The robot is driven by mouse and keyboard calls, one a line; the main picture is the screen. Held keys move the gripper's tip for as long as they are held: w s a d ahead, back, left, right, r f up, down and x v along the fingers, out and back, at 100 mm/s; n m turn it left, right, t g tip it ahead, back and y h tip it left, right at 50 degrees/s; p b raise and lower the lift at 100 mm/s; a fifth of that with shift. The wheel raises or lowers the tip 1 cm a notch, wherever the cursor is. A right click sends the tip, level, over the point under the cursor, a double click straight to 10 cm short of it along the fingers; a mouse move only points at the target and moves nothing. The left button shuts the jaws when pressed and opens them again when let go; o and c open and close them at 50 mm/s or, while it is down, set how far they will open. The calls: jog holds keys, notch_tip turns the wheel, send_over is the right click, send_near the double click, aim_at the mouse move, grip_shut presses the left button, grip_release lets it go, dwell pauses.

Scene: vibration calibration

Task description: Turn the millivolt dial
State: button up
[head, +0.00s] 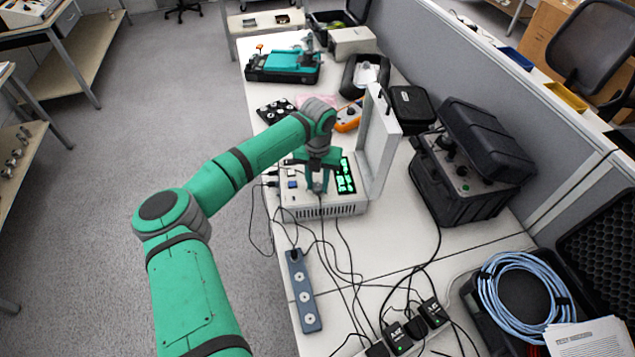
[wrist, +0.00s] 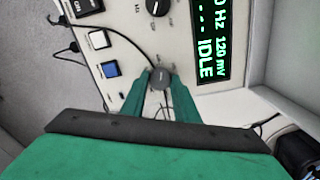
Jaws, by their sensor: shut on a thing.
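In the head view my gripper (head: 318,184) reaches down onto the calibrator's panel and hides the dial. A second dark knob (wrist: 158,6) sits farther up the panel.
A white button (wrist: 99,39) and a blue button (wrist: 110,69) lie left of the dial. The calibrator's open lid (head: 378,145) stands upright on its right. A black case (head: 465,165) is farther right.

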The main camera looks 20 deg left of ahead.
jog(key=m, duration=0.4)
jog(key=shift+r, duration=0.1)
jog(key=shift+m, duration=2.1)
jog(key=shift+w, duration=0.1)
jog(key=o, duration=1.1)
jog(key=shift+c, duration=0.2)
jog(key=shift+r, duration=0.1)
